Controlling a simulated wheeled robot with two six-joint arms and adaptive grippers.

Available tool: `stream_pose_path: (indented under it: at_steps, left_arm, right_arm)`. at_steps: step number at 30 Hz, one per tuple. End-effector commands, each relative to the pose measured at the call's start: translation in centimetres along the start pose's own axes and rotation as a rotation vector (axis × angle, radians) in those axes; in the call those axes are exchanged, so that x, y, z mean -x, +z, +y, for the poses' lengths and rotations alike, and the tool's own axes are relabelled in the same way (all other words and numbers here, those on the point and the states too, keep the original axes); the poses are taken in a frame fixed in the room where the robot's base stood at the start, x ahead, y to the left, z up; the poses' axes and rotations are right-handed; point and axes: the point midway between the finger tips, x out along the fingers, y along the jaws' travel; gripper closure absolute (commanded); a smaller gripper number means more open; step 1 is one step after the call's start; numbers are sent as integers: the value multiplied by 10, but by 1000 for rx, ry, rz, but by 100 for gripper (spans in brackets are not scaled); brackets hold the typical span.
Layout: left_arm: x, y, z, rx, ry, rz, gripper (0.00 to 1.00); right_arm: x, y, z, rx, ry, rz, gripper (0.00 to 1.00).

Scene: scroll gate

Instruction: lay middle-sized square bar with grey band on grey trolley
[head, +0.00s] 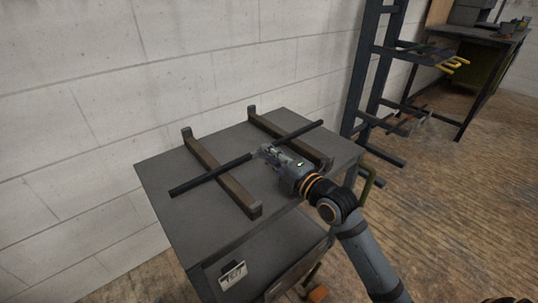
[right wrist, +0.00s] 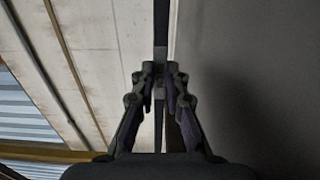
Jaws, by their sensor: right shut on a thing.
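A long dark square bar (head: 210,174) runs across the two brown supports on top of the grey trolley (head: 190,225). My right gripper (head: 262,153) is shut on the bar near its middle. The bar also shows in the right wrist view (right wrist: 161,35), passing between the fingers of my right gripper (right wrist: 158,75). I cannot tell whether the bar touches the supports or is just above them. My left gripper is not in view.
The left support (head: 225,178) and right support (head: 290,140) have raised ends. A pale block wall (head: 90,100) stands close behind the trolley. A dark rack (head: 372,75) with arms stands to the right, and a workbench (head: 480,35) farther back.

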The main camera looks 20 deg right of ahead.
Motion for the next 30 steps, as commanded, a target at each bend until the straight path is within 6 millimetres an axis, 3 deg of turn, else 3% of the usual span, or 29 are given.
stream_pose_path:
  at_steps: [30]
  left_arm:
    - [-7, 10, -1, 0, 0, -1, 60]
  right_arm:
    - [0, 0, -11, -2, -3, 0, 100]
